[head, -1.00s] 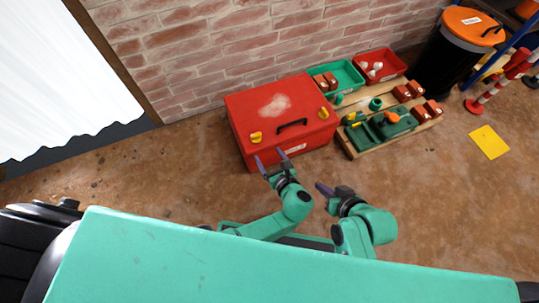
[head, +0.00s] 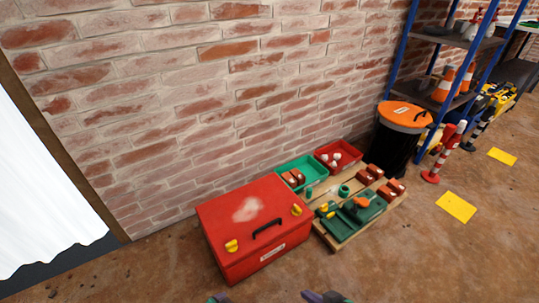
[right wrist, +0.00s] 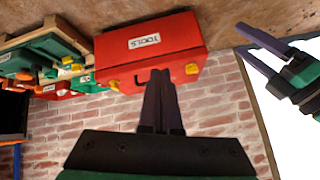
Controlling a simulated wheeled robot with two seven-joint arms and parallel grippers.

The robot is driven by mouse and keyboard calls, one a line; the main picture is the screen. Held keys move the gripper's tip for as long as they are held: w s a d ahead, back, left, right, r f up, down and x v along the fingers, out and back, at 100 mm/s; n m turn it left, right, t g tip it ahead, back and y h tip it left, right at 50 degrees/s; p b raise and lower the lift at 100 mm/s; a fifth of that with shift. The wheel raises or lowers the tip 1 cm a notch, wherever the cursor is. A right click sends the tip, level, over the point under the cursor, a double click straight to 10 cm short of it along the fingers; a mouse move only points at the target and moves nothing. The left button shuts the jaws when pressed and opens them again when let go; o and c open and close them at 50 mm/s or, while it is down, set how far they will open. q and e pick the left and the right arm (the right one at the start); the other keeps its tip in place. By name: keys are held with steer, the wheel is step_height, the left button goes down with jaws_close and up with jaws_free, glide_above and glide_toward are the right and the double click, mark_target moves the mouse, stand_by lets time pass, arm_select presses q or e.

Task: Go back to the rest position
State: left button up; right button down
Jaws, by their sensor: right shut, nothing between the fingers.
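My right gripper (head: 325,297) shows only as dark purple fingertips at the bottom edge of the head view. In the right wrist view the right gripper (right wrist: 159,75) has its fingers together and empty, in line with the red toolbox (right wrist: 180,38); I cannot tell the gap. My left gripper (head: 219,298) is barely in the head view at the bottom edge. In the right wrist view the left gripper (right wrist: 240,38) has two purple fingers spread apart with nothing between them. The rest of both arms is out of the head view.
The closed red toolbox (head: 220,215) stands on the floor by the brick wall (head: 200,90). Right of it is a wooden pallet (head: 345,236) with green and red bins, bricks and tools. A black bin with an orange lid (head: 404,116) and shelving stand farther right. Floor at front right is clear.

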arm_select(q)
step_height(320, 180, up, 8)
steer(key=n+t+h, duration=0.2)
steer(key=n+h, duration=0.1)
steer(key=n, duration=0.2)
steer(key=s+a+g+y+p, duration=0.2)
steer(key=s+a+p, duration=0.5)
steer(key=p, duration=0.9)
steer(key=s+a+g+y+p, duration=0.2)
steer(key=s+a+g+p, duration=0.2)
steer(key=s+a+p, duration=0.4)
steer(key=shift+s+r+n+y+p, duration=0.4)
steer(key=shift+s+p, duration=2.8)
steer(key=shift+p, duration=1.35)
arm_select(e)
steer(key=s+d+g+h, duration=0.2)
steer(key=s+d, duration=0.5)
steer(key=s, duration=0.4)
steer(key=s+d+g+h, duration=0.2)
steer(key=s+d+g, duration=0.2)
steer(key=s+d, duration=0.4)
steer(key=shift+s+d+r+m+h, duration=0.2)
steer(key=shift+s+r+m+h, duration=0.15)
steer(key=shift+s, duration=1)
arm_select(q)
steer(key=shift+a, duration=0.1)
arm_select(e)
steer(key=shift+r, duration=0.1)
